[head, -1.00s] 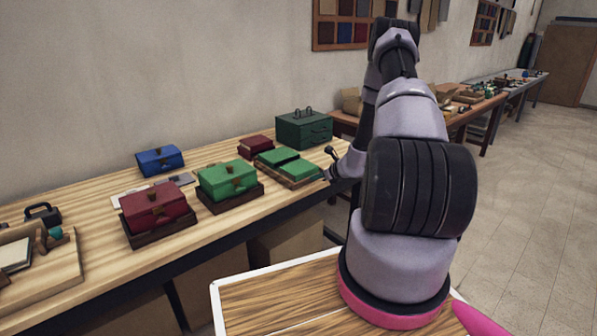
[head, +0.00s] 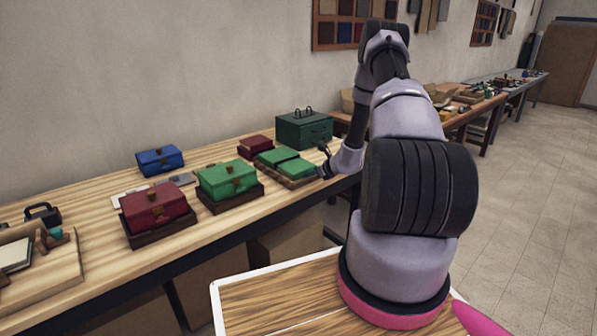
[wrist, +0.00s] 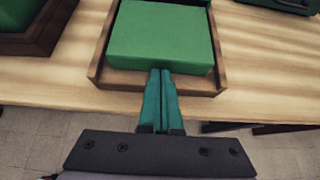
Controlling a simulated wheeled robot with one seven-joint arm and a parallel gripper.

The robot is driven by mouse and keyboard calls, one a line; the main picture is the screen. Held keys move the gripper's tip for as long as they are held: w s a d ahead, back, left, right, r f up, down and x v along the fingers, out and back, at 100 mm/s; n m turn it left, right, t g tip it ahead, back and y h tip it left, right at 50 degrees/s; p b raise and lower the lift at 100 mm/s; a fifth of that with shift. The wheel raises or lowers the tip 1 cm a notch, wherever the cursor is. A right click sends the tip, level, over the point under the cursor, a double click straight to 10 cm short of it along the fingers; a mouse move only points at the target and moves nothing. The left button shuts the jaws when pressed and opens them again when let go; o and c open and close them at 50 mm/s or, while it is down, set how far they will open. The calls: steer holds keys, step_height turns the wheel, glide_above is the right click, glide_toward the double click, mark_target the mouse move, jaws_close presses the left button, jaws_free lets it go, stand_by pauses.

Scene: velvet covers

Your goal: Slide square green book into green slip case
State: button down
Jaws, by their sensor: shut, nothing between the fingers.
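Two flat green blocks lie in line in a shallow wooden tray (head: 297,183). The nearer green block (head: 295,168) looks like the square book, and the farther green block (head: 272,156) like the slip case, but its opening is not visible. In the wrist view the nearer block (wrist: 160,38) lies flat between the tray's side walls (wrist: 102,45), and only a sliver of green shows behind it. My gripper (wrist: 161,72) is shut and empty, its teal fingertips at the middle of the block's near face. I cannot tell whether they touch it.
A green clasped box (head: 227,180) on a dark stand is left of the tray, with a red clasped box (head: 157,207) beyond. A dark red block (head: 255,146) and a dark green chest (head: 303,128) stand behind. The table's front edge is close to the tray.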

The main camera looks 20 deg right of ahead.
mark_target(294, 164)
steer(key=shift+w+a, duration=0.65)
steer(key=shift+w, duration=1.15)
steer(key=shift+w+a, duration=0.65)
steer(key=shift+w, duration=1.15)
steer(key=shift+w+a, duration=0.65)
steer(key=shift+w, duration=1.15)
steer(key=shift+s+f+v, duration=0.15)
steer(key=shift+f+v, duration=0.1)
steer(key=shift+v, duration=1.35)
steer(key=shift+s+f+v, duration=0.15)
steer(key=shift+f+v, duration=0.05)
steer(key=shift+v, duration=1.45)
steer(key=shift+s+f+v, duration=0.15)
steer(key=shift+f+v, duration=0.1)
steer(key=shift+v, duration=1.35)
steer(key=shift+d, duration=0.2)
